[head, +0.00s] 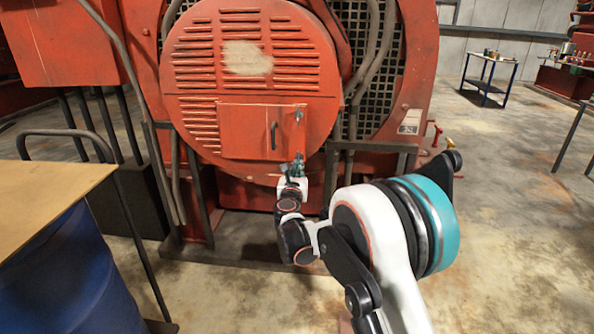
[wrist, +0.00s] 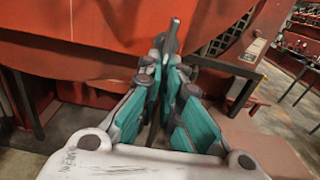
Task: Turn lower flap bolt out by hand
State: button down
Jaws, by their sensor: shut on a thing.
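The small red flap (head: 250,130) with a dark handle (head: 273,135) is closed on the round red engine cover. An upper bolt (head: 298,115) shows at its right edge. My gripper (head: 298,166) is at the flap's lower right corner and hides the spot there in the head view. In the wrist view my gripper (wrist: 167,62) has its teal fingers closed together on the lower flap bolt, a thin grey upright piece (wrist: 174,35). How far the bolt stands out of the flap cannot be seen.
Grey pipes (head: 363,75) run down right of the cover, and a dark metal frame (head: 370,147) stands below them. A blue barrel (head: 70,280) with a tan board (head: 45,195) is at left. Open concrete floor lies to the right, with a small table (head: 490,72) far back.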

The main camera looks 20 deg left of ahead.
jog(key=shift+w+r, duration=0.3)
jog(key=shift+r, duration=0.05)
jog(key=c, duration=1.8)
grip_release()
jog(key=shift+c, duration=0.2)
jog(key=shift+o, duration=0.3)
jog(key=shift+w+f, duration=0.2)
jog(key=shift+s, duration=0.2)
jog(key=v, duration=1.2)
